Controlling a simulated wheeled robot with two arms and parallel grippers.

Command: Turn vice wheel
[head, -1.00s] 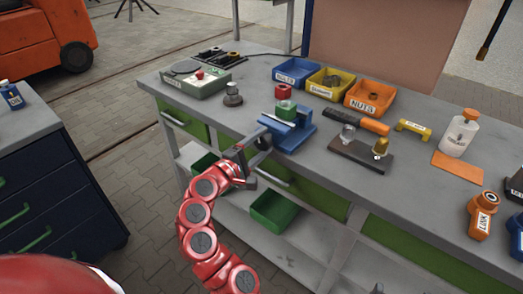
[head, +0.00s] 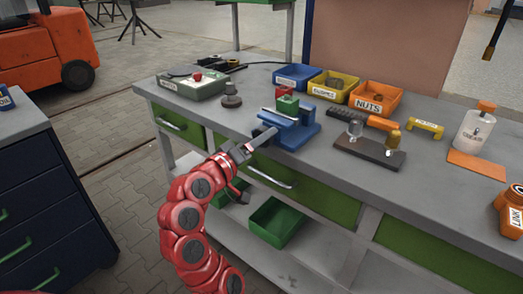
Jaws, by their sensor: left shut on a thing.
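The blue vice (head: 290,129) stands near the front edge of the grey workbench, with a green and red piece (head: 287,101) at its jaws. The vice's wheel is at its front-left side, mostly hidden behind my gripper. My left gripper (head: 259,137) reaches up from below on the red arm and is shut on the vice wheel, just in front of the bench edge. My right gripper is not in view.
On the workbench (head: 330,187) stand blue, yellow and orange bins (head: 376,99), a green-grey box (head: 191,86), a dark weight (head: 231,98), a dark block with fittings (head: 369,151) and a white bottle (head: 472,133). Green drawers (head: 302,194) lie below the bench top.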

